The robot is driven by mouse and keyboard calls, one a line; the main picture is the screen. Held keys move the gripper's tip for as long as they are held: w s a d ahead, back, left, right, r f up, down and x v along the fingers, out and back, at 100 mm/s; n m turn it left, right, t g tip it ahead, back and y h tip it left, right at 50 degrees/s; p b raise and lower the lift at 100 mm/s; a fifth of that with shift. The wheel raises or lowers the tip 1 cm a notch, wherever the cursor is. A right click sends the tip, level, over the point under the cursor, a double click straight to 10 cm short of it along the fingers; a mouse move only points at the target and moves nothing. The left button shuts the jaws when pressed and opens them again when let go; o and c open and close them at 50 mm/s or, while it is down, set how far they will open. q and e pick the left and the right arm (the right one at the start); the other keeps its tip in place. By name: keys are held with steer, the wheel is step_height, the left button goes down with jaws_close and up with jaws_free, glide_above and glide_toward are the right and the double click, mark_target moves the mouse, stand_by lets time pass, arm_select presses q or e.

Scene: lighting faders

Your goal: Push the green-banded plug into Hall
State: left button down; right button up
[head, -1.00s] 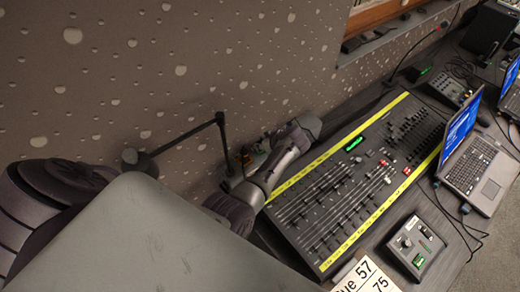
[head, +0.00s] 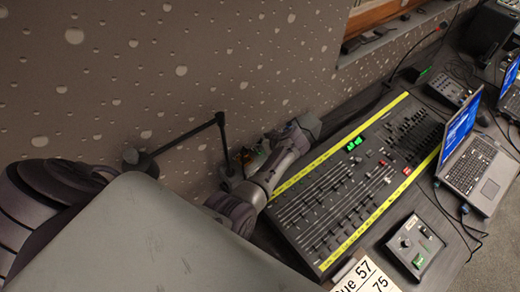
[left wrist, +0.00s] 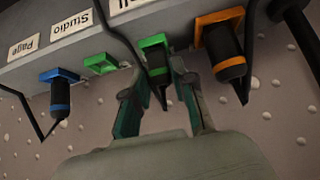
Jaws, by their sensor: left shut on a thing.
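In the left wrist view my left gripper (left wrist: 158,78) has its two fingers closed on either side of the green-banded plug (left wrist: 157,62). The plug's top end is at a green-framed socket (left wrist: 154,41) under a cut-off label (left wrist: 128,4) ending in "ll". How deep it sits cannot be told. Its dark cable hangs below, between the fingers. An empty green-framed socket (left wrist: 101,64) is to the left of it. In the head view my left arm reaches toward the wall beside the console, and the fingers there are mostly hidden.
A blue-banded plug (left wrist: 60,97) sits at the blue socket on the left, and an orange-banded plug (left wrist: 227,54) at the orange socket on the right. Labels "Page" (left wrist: 25,45) and "Studio" (left wrist: 71,22) show. The fader console (head: 345,190) lies right of my arm.

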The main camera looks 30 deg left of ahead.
arm_select(q)
steer(key=shift+s+d+f, duration=0.1)
steer(key=shift+s+f, duration=0.05)
steer(key=shift+f, duration=0.05)
steer(key=c, duration=1.3)
jaws_free()
steer(key=o, duration=0.4)
steer(key=shift+r, duration=0.1)
steer(key=shift+c, duration=0.9)
